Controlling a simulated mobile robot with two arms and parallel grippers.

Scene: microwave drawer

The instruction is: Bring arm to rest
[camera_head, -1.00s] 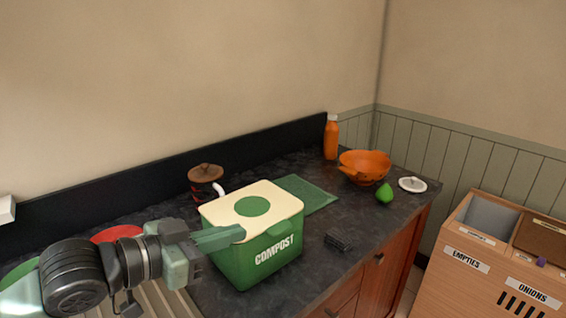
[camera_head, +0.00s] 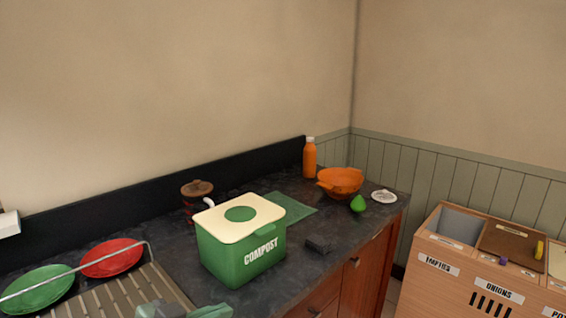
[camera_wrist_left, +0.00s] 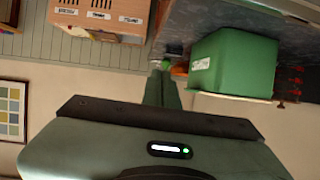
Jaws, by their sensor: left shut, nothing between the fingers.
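My left gripper (camera_head: 212,311) shows only in part at the bottom edge of the head view, in front of and below the green compost bin (camera_head: 230,262). In the left wrist view its fingers (camera_wrist_left: 161,76) are together and empty. The compost bin also shows in that view (camera_wrist_left: 232,62), to the right of the fingers and apart from them. The bin stands upright on the dark counter with its cream lid on. My right gripper is not in view.
A dish rack (camera_head: 150,286) with a red plate (camera_head: 112,258) and a green plate (camera_head: 38,288) lies at the left. A dark block (camera_head: 318,244), a green pear-like item (camera_head: 358,204), an orange bowl (camera_head: 340,181) and an orange bottle (camera_head: 309,158) stand on the counter. A wooden sorting cabinet (camera_head: 455,282) stands at right.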

